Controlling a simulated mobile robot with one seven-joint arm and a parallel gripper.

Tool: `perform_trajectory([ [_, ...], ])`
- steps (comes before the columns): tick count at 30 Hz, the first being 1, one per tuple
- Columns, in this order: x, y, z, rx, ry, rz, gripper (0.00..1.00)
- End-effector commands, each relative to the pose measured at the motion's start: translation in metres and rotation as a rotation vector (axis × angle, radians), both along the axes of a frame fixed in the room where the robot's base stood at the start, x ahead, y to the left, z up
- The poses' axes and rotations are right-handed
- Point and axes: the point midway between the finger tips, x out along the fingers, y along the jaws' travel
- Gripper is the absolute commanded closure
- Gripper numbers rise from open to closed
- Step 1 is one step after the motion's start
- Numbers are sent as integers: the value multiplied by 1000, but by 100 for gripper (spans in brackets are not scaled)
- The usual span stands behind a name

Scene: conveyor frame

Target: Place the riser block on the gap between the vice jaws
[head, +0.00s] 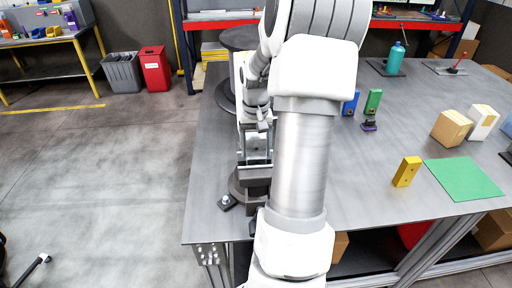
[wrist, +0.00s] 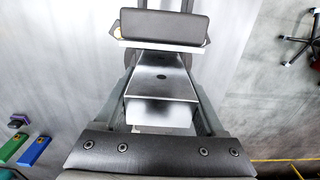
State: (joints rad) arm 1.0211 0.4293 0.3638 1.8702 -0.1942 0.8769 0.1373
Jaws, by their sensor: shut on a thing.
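The riser block is a smooth steel-grey block (wrist: 160,86) with a dark hole in its upper face, in the middle of the wrist view. My gripper (wrist: 164,70) is shut on it, with a grey finger along its left and right sides. In the head view my gripper (head: 255,160) is low over the dark vice (head: 252,190) near the table's left edge. A dark padded vice part (wrist: 165,27) with a pale strip shows beyond the block. The gap between the jaws is mostly hidden, and I cannot tell whether the block touches them.
On the table (head: 325,205) stand a yellow block (head: 407,171), a green mat (head: 464,179), a cardboard box (head: 451,127), a teal bottle (head: 396,57), and blue (head: 351,104) and green (head: 373,102) blocks. My arm covers the middle. Open floor lies left.

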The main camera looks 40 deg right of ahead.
Motion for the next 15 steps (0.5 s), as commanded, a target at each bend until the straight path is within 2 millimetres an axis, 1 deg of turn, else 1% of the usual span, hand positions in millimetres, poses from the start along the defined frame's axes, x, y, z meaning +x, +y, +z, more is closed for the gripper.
perform_trajectory([
  [9, 1, 0, -3, -2, -2, 0, 100],
  [13, 1, -1, -7, -2, -2, 0, 100],
  [14, 0, 0, -7, -1, -1, 0, 22],
  [15, 0, 0, -6, -1, -1, 0, 15],
])
